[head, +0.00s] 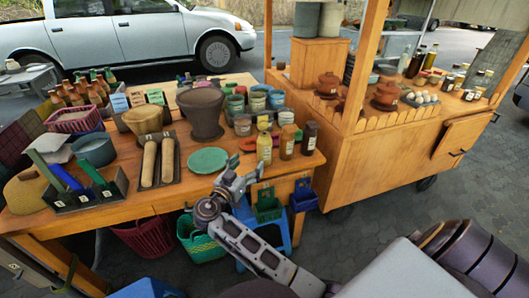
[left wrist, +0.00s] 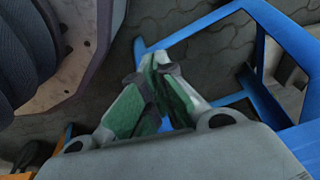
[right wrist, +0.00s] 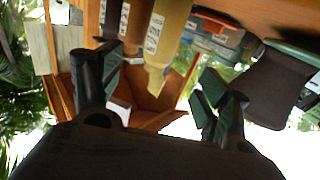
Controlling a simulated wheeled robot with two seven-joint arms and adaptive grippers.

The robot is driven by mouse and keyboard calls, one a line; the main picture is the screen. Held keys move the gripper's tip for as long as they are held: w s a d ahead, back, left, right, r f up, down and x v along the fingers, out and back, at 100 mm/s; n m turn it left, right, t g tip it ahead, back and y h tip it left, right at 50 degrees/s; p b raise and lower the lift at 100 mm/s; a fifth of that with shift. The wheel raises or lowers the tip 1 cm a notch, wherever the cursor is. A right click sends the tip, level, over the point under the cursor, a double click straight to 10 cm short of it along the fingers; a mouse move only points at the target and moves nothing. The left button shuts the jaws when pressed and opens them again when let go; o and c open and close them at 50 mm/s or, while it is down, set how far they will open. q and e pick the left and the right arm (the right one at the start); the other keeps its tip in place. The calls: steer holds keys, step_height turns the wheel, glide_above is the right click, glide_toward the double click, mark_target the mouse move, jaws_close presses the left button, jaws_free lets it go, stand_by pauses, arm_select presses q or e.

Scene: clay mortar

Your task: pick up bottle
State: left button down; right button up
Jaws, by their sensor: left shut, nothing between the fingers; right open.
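Three bottles stand upright in a row at the table's front right corner: a yellow one (head: 264,149), an amber one (head: 287,143) and a dark one (head: 309,139). My open right gripper (head: 243,179) is at the table's front edge, just in front of the yellow bottle and slightly to its left. In the right wrist view, the yellow bottle (right wrist: 168,35) shows beyond the gap between the open fingers (right wrist: 158,85), with the amber one (right wrist: 136,22) and the dark one (right wrist: 112,18) beside it. My left gripper (left wrist: 160,68) is shut and empty over the paving, beside blue bars.
A blue stool (head: 274,232) and baskets (head: 197,240) stand below the table front. A wooden cart (head: 390,150) is at the right.

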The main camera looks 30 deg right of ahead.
mark_target(261, 148)
steer(key=x, duration=0.8)
steer(key=shift+w+d, duration=0.2)
arm_select(q)
steer(key=shift+s+a+f, duration=0.1)
steer(key=shift+s+f, duration=0.1)
steer(key=shift+f, duration=0.15)
steer(key=shift+w, duration=0.15)
arm_select(e)
steer(key=shift+w+d+r, duration=0.1)
steer(key=shift+w+d, duration=0.15)
steer(key=shift+d, duration=0.2)
steer(key=x, duration=0.3)
steer(key=shift+w+d+r+p, duration=0.15)
steer(key=shift+w+d+p, duration=0.1)
steer(key=shift+p, duration=0.05)
arm_select(q)
steer(key=shift+s+a+f, duration=0.2)
steer(key=shift+a+f, duration=0.1)
steer(key=shift+f, duration=0.1)
arm_select(e)
steer(key=shift+w+d, duration=0.1)
steer(key=shift+d, duration=0.15)
arm_select(q)
steer(key=shift+w+r, duration=0.1)
